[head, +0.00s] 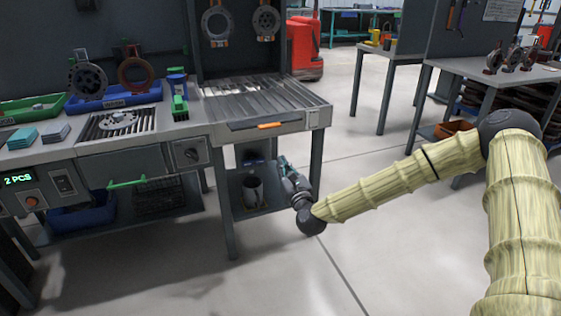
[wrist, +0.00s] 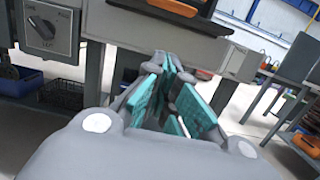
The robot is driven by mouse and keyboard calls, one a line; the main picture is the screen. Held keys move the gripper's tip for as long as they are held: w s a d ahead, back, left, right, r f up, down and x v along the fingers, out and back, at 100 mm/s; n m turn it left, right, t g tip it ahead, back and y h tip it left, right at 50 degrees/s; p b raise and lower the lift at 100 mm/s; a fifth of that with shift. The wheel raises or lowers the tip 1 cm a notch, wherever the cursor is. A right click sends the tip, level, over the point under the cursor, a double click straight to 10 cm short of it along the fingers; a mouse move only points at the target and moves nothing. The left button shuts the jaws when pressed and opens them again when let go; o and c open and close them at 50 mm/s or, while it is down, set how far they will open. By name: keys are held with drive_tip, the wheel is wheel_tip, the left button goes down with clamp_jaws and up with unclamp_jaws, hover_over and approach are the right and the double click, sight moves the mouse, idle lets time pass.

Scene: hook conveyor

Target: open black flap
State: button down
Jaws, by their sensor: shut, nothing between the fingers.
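The black flap (head: 241,125) is a narrow dark strip on the front edge of the slatted metal table, with an orange handle (head: 269,125) on it. In the wrist view the flap (wrist: 147,12) and its orange handle (wrist: 175,7) are at the top, partly cut off by the picture edge. My gripper (head: 284,162) is below and in front of the flap, apart from it. In the wrist view its teal fingers (wrist: 169,64) are together and empty, pointing toward the table front under the handle.
A control panel with a knob (head: 190,155) is left of the flap. The table leg (head: 317,165) stands close behind my gripper. Open floor lies to the right.

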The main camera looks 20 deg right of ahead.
sight(267, 123)
drive_tip(key=w+r, duration=0.5)
drive_tip(key=w, duration=0.3)
drive_tip(key=shift+w+a+r+b, duration=0.2)
drive_tip(key=shift+w+b, duration=0.1)
drive_tip(key=shift+b, duration=0.15)
drive_tip(key=shift+f, duration=0.1)
drive_tip(key=r+g+p, duration=0.1)
drive_tip(key=r+p, duration=0.1)
drive_tip(key=shift+s+g+p, duration=0.2)
drive_tip(key=shift+g+p, duration=0.1)
drive_tip(key=shift+g, duration=0.1)
drive_tip(key=shift+f, duration=0.1)
